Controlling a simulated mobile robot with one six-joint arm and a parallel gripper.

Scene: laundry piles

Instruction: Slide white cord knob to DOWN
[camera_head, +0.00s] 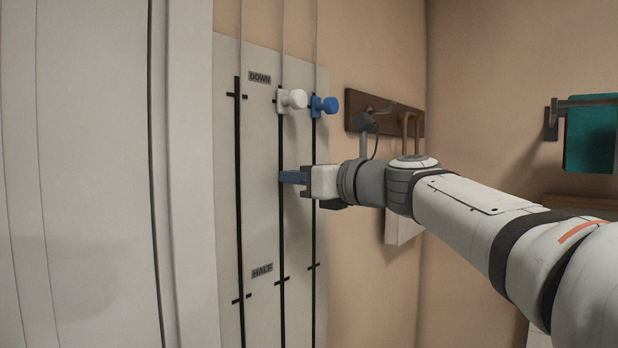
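A white knob (292,98) sits near the top of the middle dark slot on a pale wall panel (258,150). A blue knob (325,105) sits at a similar height on the right slot. A DOWN label (259,77) is near the panel's top, and a HALF label (262,270) is lower. My gripper (284,177) is below the white knob, with its blue-grey fingers pointing left at the middle slot. It is apart from both knobs. I see it side-on, so its opening and any contact with the panel are unclear.
Thin cords run up from the panel. A dark wooden rail with hooks (352,110) is on the wall to the right, partly behind my arm. A teal towel (590,140) hangs at the far right. A white frame (190,180) stands left of the panel.

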